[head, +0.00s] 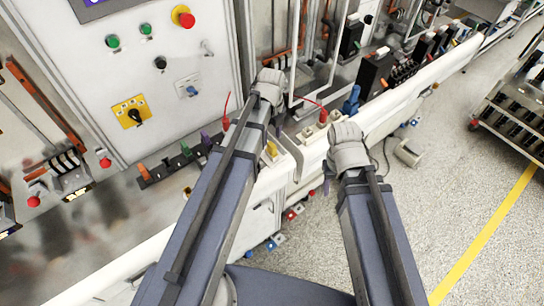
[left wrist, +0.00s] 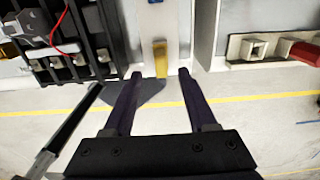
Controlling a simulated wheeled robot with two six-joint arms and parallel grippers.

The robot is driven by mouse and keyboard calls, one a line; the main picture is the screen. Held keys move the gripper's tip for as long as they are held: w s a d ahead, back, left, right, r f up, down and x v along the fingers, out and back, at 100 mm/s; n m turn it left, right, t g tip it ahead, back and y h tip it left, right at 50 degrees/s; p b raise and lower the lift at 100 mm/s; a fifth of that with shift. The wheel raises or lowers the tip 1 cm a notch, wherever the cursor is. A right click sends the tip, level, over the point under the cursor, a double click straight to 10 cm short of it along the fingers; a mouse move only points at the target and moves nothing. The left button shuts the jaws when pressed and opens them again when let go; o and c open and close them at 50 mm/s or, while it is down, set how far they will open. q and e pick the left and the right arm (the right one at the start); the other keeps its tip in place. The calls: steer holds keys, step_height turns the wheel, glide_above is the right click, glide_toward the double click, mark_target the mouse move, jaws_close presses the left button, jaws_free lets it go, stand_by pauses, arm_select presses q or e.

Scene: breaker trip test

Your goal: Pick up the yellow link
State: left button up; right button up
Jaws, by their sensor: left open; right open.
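The yellow link (left wrist: 161,60) stands on a pale panel at the top middle of the left wrist view. In the head view the yellow link (head: 271,149) shows as a small patch just right of my left forearm. My left gripper (left wrist: 160,74) is open and empty. Its two dark purple fingers point toward the link, one tip on each side of its line, and the link is near the tips. I cannot tell whether they touch it. In the head view my left arm hides most of that gripper. My right gripper (head: 325,187) is open, right of the white bench edge, and largely hidden by its wrist.
A red plug (head: 323,115) with a red wire and a blue connector (head: 351,100) stand near the bench edge. A black block (left wrist: 62,55) lies left of the link in the left wrist view. A cart (head: 515,110) stands at the right. The floor (head: 440,190) there is clear.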

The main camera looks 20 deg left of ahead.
mark_target(272, 145)
arm_select(q)
steer(key=shift+f+b, duration=2.6)
steer(key=shift+f, duration=0.1)
steer(key=shift+r, duration=0.1)
steer(key=shift+c, duration=0.2)
jaws_close()
